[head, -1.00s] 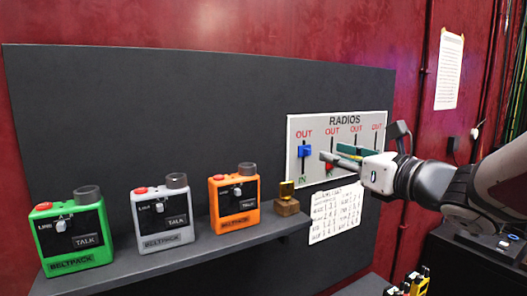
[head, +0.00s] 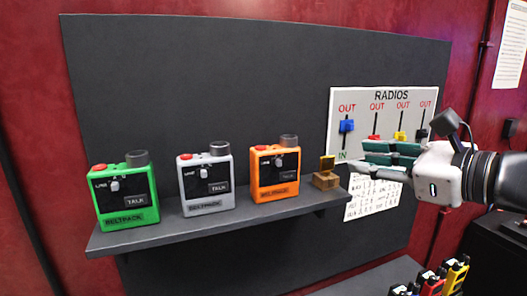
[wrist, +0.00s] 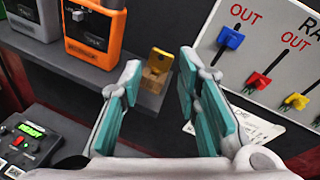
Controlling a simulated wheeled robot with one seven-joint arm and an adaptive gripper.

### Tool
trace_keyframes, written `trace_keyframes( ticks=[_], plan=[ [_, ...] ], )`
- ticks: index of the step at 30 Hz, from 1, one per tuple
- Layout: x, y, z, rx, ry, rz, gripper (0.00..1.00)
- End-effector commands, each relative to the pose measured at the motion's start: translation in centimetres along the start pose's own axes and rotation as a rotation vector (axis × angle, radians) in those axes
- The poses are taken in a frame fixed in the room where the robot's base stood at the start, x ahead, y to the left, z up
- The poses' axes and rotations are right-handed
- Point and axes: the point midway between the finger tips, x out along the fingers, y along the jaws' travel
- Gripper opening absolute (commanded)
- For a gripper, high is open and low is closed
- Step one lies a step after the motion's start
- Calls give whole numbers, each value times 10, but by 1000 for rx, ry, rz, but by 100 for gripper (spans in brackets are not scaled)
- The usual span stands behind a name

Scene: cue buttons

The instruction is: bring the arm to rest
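My gripper (head: 368,160) is in front of the lower part of the RADIOS board (head: 338,97), to the right of the shelf's end. In the wrist view my gripper (wrist: 158,75) shows two teal-padded fingers spread apart with nothing between them. It is open and touches nothing that I can see. My arm reaches in from the right edge of the head view. A small wooden block with a yellow top (head: 326,174) sits on the shelf end, left of the gripper; it also shows beyond the fingertips in the wrist view (wrist: 156,70).
Green (head: 126,196), grey (head: 207,178) and orange (head: 274,172) beltpacks stand on the shelf (head: 165,236). The board's blue slider (head: 346,126) is near OUT. Several small radios (head: 440,280) stand lower right. A device with a green display (wrist: 30,130) shows at lower left in the wrist view.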

Motion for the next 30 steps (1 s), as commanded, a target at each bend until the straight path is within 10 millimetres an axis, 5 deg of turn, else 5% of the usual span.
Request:
trace_keyframes(
  ticks=[6, 12, 21, 30],
  plan=[
    [-9, 98, -22, -561, 151, 352, 30],
    [-42, 146, -58, -1111, 249, 654, 30],
    [-97, 142, -98, -1890, 359, 1049, 30],
    [-116, 122, -103, -2194, 411, 1205, 30]
  ],
)
